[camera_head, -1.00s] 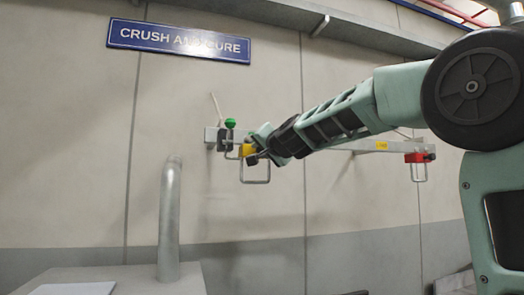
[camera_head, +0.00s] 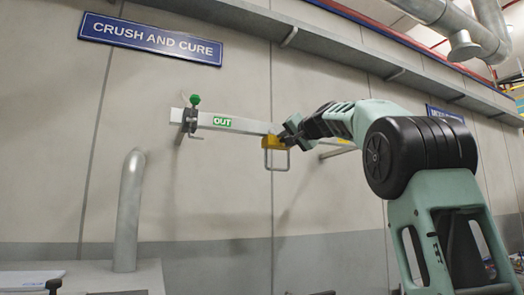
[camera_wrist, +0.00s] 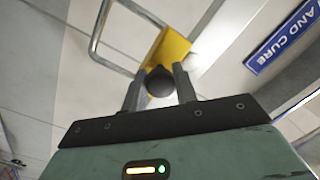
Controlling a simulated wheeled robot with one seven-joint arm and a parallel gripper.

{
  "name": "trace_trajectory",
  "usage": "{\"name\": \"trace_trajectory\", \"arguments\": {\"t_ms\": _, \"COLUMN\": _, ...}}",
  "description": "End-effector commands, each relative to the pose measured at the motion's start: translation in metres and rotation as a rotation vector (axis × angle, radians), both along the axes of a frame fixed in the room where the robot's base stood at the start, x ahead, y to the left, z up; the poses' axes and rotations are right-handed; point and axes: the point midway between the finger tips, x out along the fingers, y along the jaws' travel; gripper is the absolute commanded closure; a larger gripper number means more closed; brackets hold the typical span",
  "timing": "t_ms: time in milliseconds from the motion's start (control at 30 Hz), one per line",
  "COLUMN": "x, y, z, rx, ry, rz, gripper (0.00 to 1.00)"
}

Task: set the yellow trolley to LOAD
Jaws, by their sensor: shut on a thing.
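The yellow trolley (camera_head: 275,142) sits on a pale rail (camera_head: 248,125) fixed along the wall, with a wire loop (camera_head: 277,161) hanging below it. It stands to the right of a green OUT label (camera_head: 222,122). My gripper (camera_head: 290,139) is at the trolley's right side. In the wrist view the yellow trolley (camera_wrist: 166,50) is just beyond my gripper (camera_wrist: 160,88), whose fingers are shut on its dark round knob (camera_wrist: 160,81). A LOAD label is not readable in any view. My arm hides part of the rail to the right.
A stop with a green knob (camera_head: 194,100) is at the rail's left end. A grey pipe (camera_head: 129,212) rises from a pale cabinet (camera_head: 84,277) at lower left. A blue CRUSH AND CURE sign (camera_head: 150,38) hangs above. The wall below the rail is clear.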

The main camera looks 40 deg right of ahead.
Motion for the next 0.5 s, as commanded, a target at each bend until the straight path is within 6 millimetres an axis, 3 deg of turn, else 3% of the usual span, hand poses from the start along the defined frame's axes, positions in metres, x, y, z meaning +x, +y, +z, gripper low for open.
{"name": "trace_trajectory", "arguments": {"t_ms": 33, "x": -0.006, "y": -0.024, "z": -0.005, "rx": 0.000, "ry": 0.004, "rz": -0.011, "gripper": 1.00}}
{"name": "trace_trajectory", "arguments": {"t_ms": 500, "x": -0.053, "y": -0.183, "z": 0.006, "rx": 0.005, "ry": 0.005, "rz": -0.007, "gripper": 1.00}}
